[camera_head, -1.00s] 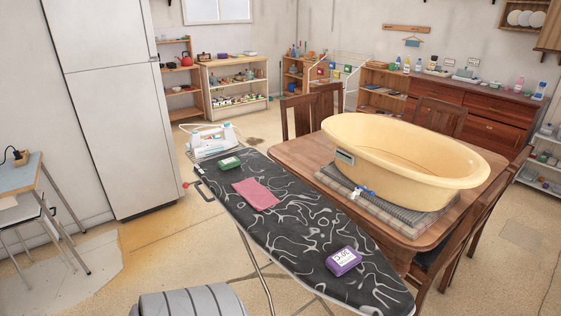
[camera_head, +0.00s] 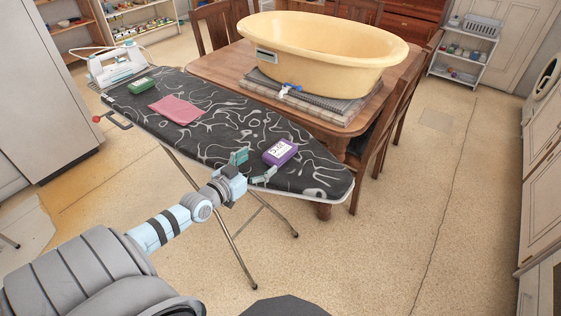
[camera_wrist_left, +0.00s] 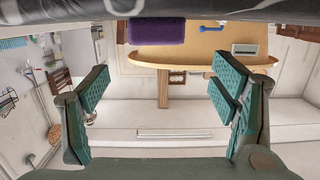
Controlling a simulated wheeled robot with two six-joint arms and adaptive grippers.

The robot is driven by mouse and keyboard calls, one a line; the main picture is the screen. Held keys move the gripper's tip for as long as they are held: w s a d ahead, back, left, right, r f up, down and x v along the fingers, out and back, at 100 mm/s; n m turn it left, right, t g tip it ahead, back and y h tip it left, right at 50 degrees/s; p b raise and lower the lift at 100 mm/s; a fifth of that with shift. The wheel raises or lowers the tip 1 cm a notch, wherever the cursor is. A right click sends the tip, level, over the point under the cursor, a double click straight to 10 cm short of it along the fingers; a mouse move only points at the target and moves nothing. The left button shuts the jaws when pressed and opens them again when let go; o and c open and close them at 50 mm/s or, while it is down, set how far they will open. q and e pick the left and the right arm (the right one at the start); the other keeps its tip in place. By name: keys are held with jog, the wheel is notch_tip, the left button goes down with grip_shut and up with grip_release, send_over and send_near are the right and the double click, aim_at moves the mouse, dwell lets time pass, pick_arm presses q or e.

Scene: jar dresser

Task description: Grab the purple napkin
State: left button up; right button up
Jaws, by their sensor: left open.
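The purple napkin (camera_head: 280,152) is a small folded pack with a white label, lying on the dark patterned ironing board (camera_head: 325,182) near its narrow right end. In the left wrist view the purple napkin (camera_wrist_left: 157,31) shows at the top middle, beyond the fingertips. My left gripper (camera_head: 252,166) is open and empty at the front edge of the board, just left of and in front of the napkin, and I see no contact. In the left wrist view the two teal fingers of my left gripper (camera_wrist_left: 157,88) are wide apart. My right gripper is in no view.
On the board lie a pink cloth (camera_head: 176,109), a green pack (camera_head: 142,85) and, at the far left, a white iron (camera_head: 118,62). A wooden table (camera_head: 222,70) with a large yellow tub (camera_head: 320,60) stands behind the board. The floor to the right is clear.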

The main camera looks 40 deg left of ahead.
aim_at(276, 153)
pick_arm(q)
jog(key=w+b, duration=0.1)
jog(key=w, duration=0.1)
jog(key=w+f+b, duration=0.1)
jog(key=w, duration=0.2)
jog(key=w+f+b, duration=0.1)
jog(key=w+b, duration=0.1)
jog(key=w, duration=0.1)
jog(key=shift+d+f, duration=0.1)
jog(key=shift+d, duration=0.1)
jog(key=shift+w, duration=0.2)
jog(key=shift+s, duration=0.1)
jog(key=c, duration=1.2)
jog(key=shift+o, duration=0.2)
